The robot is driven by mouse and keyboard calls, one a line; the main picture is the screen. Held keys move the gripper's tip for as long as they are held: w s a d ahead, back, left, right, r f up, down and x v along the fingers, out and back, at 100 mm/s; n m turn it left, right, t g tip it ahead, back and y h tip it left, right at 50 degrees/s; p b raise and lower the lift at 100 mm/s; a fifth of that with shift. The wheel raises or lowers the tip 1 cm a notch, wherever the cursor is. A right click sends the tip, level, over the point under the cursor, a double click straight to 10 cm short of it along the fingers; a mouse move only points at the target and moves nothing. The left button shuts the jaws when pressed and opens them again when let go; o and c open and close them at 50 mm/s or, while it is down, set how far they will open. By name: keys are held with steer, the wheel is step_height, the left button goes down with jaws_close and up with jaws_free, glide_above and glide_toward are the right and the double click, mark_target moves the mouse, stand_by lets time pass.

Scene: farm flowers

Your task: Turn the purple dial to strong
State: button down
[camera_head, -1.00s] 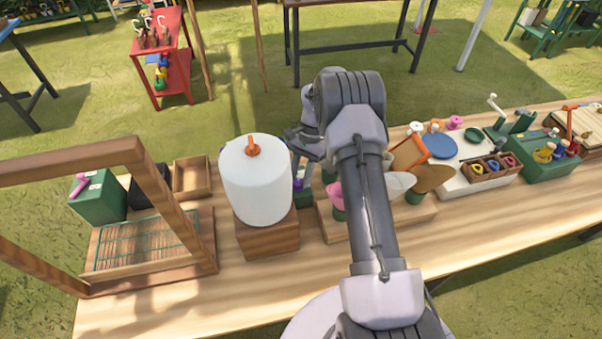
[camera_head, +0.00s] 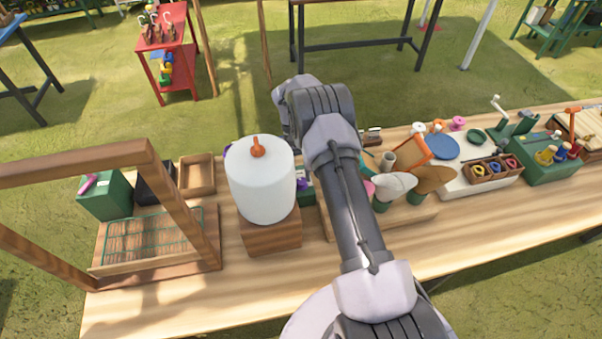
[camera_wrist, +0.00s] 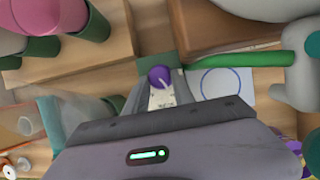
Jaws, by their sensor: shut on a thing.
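The purple dial (camera_wrist: 159,77) is a round knob with a white pointer line, on a green box with a pale marked plate (camera_wrist: 161,97). In the wrist view my gripper (camera_wrist: 160,80) is shut on the dial, its fingers mostly hidden under my gripper's body. The pointer line slants toward the lower right in that view. In the head view the dial (camera_head: 302,184) shows as a purple spot on the green box (camera_head: 307,195), just right of the white tank. My gripper's fingers are hidden behind the tank there. The lettering on the plate is too small to read.
The white tank (camera_head: 262,185) with an orange cap stands on a wooden block (camera_head: 270,236), close beside the dial. Potted scoop-like pieces (camera_head: 395,187) stand to the right. A wooden frame (camera_head: 180,195) stands at the left. The table's front strip is clear.

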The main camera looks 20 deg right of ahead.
steer(key=shift+a+n, duration=0.1)
steer(key=shift+n, duration=0.4)
stand_by(0.3)
steer(key=c, duration=1.1)
jaws_free()
steer(key=shift+o, duration=0.2)
